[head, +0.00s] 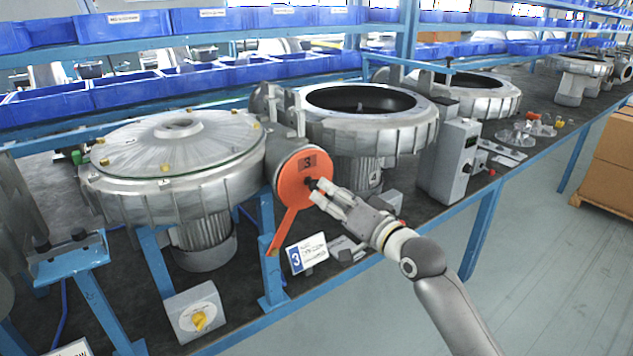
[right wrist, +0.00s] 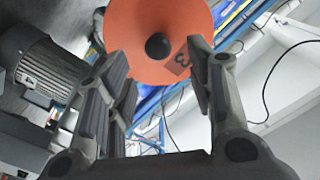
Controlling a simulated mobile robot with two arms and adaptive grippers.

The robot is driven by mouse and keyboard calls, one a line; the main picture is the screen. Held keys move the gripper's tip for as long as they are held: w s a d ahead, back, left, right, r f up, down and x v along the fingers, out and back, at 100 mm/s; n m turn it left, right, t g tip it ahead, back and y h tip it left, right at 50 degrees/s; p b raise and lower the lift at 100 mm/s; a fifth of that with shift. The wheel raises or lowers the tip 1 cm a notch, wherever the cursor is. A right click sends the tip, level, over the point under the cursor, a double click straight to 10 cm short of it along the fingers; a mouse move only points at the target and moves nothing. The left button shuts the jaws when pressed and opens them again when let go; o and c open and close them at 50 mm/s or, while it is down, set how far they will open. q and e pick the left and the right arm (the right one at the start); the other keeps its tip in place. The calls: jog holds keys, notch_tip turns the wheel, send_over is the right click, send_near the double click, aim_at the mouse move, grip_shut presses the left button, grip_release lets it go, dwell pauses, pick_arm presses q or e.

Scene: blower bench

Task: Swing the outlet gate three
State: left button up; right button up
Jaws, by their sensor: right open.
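The outlet gate three is an orange disc (head: 302,177) with a "3" label and an orange arm that slopes down and left. It covers the outlet between two blowers, above a card marked 3 (head: 307,252). My right gripper (head: 317,189) is at the disc's right side, by its dark knob. In the right wrist view the orange disc (right wrist: 150,18) fills the top, with the dark round knob (right wrist: 158,46) between and beyond the open fingers (right wrist: 160,90). I cannot tell whether a finger touches the knob. My left gripper is not in view.
A closed blower (head: 180,145) stands left and an open one (head: 365,105) behind the gate. A grey control box (head: 450,160) stands to the right on the bench. Blue bins (head: 130,90) line the back. A yellow-knobbed switch box (head: 195,312) is at the front.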

aim_at(303, 206)
jog(key=p+x, duration=0.1)
jog(key=x, duration=0.5)
jog(key=shift+w+a, duration=0.1)
jog(key=shift+w, duration=0.1)
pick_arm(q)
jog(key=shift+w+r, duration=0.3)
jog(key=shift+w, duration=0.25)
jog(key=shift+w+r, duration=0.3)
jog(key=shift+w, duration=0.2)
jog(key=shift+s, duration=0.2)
pick_arm(e)
jog(key=shift+c, duration=0.2)
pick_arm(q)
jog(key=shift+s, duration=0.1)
pick_arm(e)
grip_shut()
